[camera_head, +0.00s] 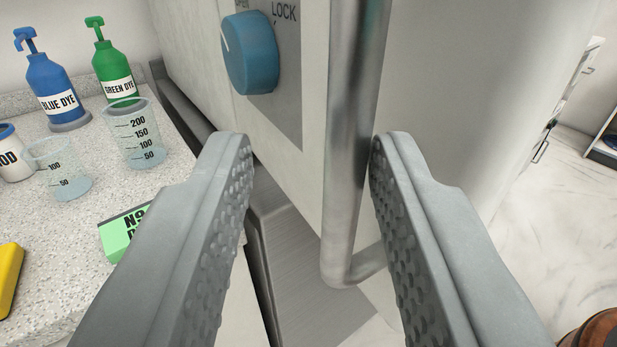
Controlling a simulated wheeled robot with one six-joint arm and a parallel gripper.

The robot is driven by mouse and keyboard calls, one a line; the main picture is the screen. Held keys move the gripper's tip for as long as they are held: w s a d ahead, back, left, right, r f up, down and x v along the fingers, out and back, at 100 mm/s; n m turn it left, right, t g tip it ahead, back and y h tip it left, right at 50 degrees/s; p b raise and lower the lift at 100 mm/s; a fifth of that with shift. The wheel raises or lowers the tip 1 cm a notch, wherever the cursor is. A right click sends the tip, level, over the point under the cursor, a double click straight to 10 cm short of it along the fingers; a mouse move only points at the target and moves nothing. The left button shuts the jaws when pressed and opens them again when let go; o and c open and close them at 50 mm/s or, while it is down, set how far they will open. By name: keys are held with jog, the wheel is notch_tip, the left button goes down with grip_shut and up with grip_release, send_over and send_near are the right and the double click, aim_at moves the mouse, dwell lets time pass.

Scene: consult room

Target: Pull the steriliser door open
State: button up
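The steriliser door (305,180) is the pale panel edge in the middle of the view, with a vertical metal bar handle (352,150) on it. The handle bends back to the door at its lower end. A blue knob (250,52) sits on a grey plate above, beside the word LOCK; its white mark points to the upper left, away from that word. My gripper (312,150) is open, with one finger on each side of the handle. The right fingertip is close to the bar; I cannot tell if it touches. The left finger stands well apart from it.
A speckled counter (85,215) on the left holds a blue dye bottle (52,88), a green dye bottle (115,65), two clear beakers (135,135), a green box (118,235) and a yellow block (8,275). Pale floor (545,205) lies at right, with a brown round object (595,335) low there.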

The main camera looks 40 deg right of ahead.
jog(key=v, duration=1.5)
jog(key=shift+s+a, duration=0.2)
jog(key=shift+s, duration=0.15)
